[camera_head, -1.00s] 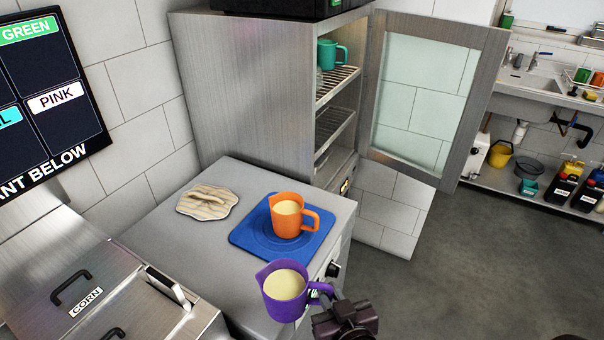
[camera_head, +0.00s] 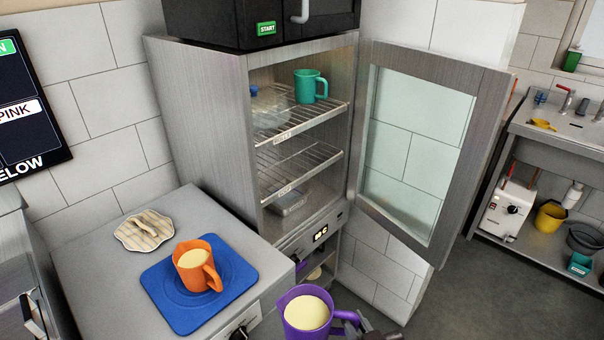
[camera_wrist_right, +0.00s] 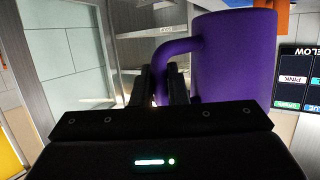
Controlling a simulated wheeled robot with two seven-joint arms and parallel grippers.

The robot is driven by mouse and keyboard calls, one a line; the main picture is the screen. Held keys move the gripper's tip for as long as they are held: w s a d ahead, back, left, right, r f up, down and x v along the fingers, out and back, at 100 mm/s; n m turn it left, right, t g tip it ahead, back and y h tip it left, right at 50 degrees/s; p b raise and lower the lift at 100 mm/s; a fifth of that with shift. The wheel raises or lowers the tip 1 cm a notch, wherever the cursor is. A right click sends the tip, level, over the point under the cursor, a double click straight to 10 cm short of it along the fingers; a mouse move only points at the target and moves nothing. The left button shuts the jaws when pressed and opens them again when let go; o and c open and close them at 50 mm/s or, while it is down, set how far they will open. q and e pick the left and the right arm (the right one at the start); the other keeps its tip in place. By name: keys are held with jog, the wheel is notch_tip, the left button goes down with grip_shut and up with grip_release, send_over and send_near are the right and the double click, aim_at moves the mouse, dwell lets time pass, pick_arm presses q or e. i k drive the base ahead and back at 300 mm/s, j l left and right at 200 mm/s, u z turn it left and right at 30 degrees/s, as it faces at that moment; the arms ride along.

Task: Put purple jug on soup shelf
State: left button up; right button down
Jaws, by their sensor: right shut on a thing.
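The purple jug (camera_head: 306,313), filled with a pale yellow liquid, is upright at the bottom of the head view. My right gripper (camera_head: 362,325) is shut on its handle; the wrist view shows the fingers (camera_wrist_right: 163,85) at the handle of the jug (camera_wrist_right: 235,55). The open steel cabinet (camera_head: 204,130) holds two wire shelves. The upper shelf (camera_head: 318,115) carries a teal jug (camera_head: 309,86) and a clear container. The lower wire shelf (camera_head: 300,166) looks empty. The shelf labels are too small to read surely. My left gripper is not in view.
The cabinet door (camera_head: 425,150) stands open to the right. An orange jug (camera_head: 197,266) sits on a blue mat (camera_head: 165,300) on the steel counter (camera_head: 90,262), beside a striped cloth (camera_head: 144,230). A black appliance (camera_head: 235,18) tops the cabinet.

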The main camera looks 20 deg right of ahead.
aim_at(282, 166)
jog(key=i+l, duration=0.2)
jog(key=i+l+u, duration=0.15)
jog(key=l, duration=0.25)
jog(key=i+l, duration=0.2)
jog(key=l, duration=0.15)
jog(key=i+l+u, duration=0.1)
jog(key=i+l, duration=0.1)
jog(key=l, duration=0.1)
